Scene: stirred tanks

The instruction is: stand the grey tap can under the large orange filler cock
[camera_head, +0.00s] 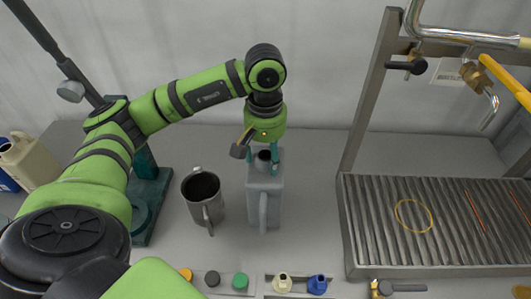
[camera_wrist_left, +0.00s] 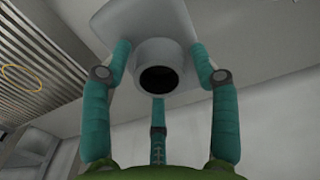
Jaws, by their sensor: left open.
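The grey tap can (camera_head: 266,203) stands upright on the bench, a boxy can with a handle and a dark open neck. My left gripper (camera_head: 265,160) is over its top, with teal fingers spread around the neck. In the left wrist view the can's round neck (camera_wrist_left: 158,54) lies between my open left gripper's fingers (camera_wrist_left: 160,75), with gaps visible. The large orange filler cock (camera_head: 502,82) has a long orange lever and a brass body with a metal spout, above the ribbed tray at right. My right gripper is out of view.
A ribbed metal drip tray (camera_head: 344,218) with a yellow ring (camera_head: 413,216) lies at right beside a metal post (camera_head: 369,92). A steel jug (camera_head: 203,199) stands close left of the can. Coloured caps (camera_head: 240,281) lie in front. A black-handled cock (camera_head: 407,66) is on the pipe frame.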

